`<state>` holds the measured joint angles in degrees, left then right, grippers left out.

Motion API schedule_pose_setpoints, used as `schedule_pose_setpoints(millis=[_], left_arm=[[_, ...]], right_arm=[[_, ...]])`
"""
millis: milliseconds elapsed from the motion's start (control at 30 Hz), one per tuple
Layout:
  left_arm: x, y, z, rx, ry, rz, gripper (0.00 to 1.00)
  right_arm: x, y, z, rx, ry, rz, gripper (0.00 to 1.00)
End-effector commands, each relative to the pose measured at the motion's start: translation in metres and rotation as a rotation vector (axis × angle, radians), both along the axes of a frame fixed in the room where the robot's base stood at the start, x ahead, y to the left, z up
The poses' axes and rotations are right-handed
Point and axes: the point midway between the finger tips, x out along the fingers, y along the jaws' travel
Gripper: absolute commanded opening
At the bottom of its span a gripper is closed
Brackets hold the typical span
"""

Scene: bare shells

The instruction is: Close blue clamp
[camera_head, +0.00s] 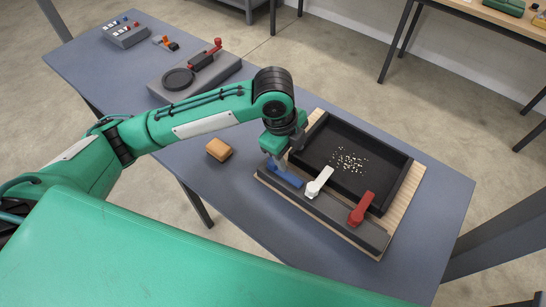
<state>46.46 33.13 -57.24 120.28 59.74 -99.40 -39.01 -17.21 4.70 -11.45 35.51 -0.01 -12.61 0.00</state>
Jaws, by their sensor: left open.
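The blue clamp (286,177) is at the left end of the dark rail (345,224) on a wooden board. My left gripper (278,163) points down right over it and hides part of it. The gripper is open, but I cannot tell whether its fingers touch the clamp. A white clamp (319,182) and a red clamp (361,208) stand along the same rail to the right. My right gripper is not in view.
A black tray (399,186) with small pale bits lies behind the clamps. An orange-brown block (219,149) is left of the board. A grey device with a red lever (200,62) and a switch box (126,35) stand farther back. The table's (447,195) right side is bare.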

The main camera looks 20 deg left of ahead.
Motion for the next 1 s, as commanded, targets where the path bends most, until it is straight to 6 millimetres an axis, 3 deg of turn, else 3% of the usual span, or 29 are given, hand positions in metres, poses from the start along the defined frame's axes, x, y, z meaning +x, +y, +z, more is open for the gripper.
schedule_pose_setpoints(millis=[300, 500, 667, 1000], left_arm=[[0.025, 0.044, 0.037, 0.159, 0.03, -0.136, 0.54], [0.028, 0.052, 0.041, 0.182, 0.044, -0.156, 0.54], [0.028, 0.052, 0.023, 0.183, 0.05, -0.156, 0.54], [0.029, 0.051, -0.047, 0.184, 0.048, -0.157, 0.54]], right_arm=[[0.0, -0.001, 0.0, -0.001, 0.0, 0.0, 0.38], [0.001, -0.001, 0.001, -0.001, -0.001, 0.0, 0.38], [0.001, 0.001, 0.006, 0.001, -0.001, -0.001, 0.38], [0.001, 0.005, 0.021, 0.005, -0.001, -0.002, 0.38]])
